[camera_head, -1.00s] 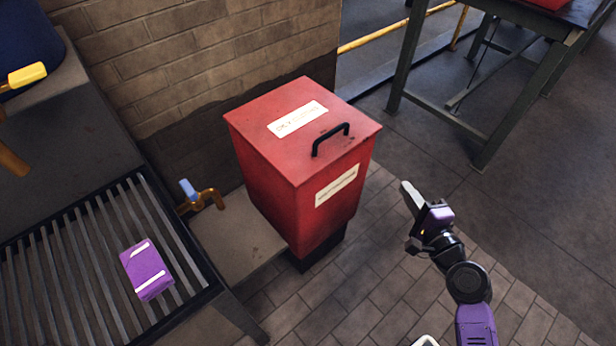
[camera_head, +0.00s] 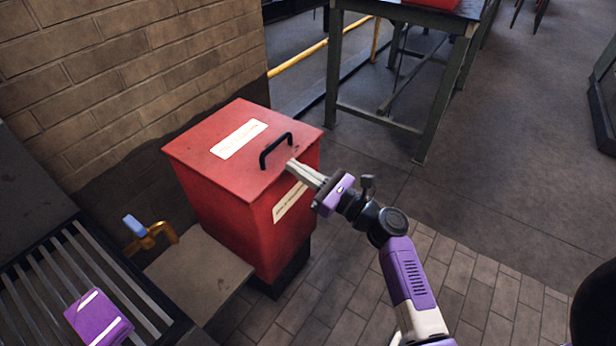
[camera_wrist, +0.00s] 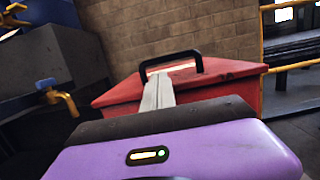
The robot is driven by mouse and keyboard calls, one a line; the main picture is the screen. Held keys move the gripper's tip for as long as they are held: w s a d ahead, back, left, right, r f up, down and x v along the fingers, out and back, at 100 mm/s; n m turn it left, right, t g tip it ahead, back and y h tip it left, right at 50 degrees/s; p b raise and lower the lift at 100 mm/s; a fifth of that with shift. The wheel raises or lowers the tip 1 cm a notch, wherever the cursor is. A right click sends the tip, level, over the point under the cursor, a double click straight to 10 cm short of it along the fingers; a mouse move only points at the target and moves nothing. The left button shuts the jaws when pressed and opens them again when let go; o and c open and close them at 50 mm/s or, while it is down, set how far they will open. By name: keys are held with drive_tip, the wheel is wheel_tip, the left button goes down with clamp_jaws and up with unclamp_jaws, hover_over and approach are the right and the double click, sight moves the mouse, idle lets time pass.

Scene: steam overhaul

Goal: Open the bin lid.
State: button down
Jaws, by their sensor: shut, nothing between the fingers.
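The red bin (camera_head: 255,225) stands against the brick wall with its lid (camera_head: 212,165) down. The lid bears a black handle (camera_head: 276,148) near its front edge and a white label. My gripper (camera_head: 291,164) is shut and empty, its fingertips at the lid's front edge just beside the handle. In the wrist view the shut fingers (camera_wrist: 158,78) point at the handle (camera_wrist: 171,55), with their tips appearing under its arch. I cannot tell whether they touch the handle or lid.
A slatted bench with a purple package (camera_head: 98,318) stands at the lower left. A brass tap (camera_head: 150,236) with a blue lever is left of the bin. A metal table (camera_head: 440,22) stands behind to the right. The paved floor (camera_head: 470,280) at right is clear.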

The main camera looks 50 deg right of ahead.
sight(272, 147)
drive_tip(key=shift+w+r, duration=0.2)
drive_tip(key=shift+w, duration=0.9)
drive_tip(key=shift+w+r, duration=0.2)
drive_tip(key=shift+w, duration=0.85)
drive_tip(key=r+p, duration=0.1)
drive_tip(key=p, duration=0.2)
drive_tip(key=shift+r, duration=0.35)
drive_tip(key=shift+w+r+g+p, duration=0.1)
drive_tip(key=shift+r+g+p, duration=0.15)
drive_tip(key=shift+g+p, duration=0.1)
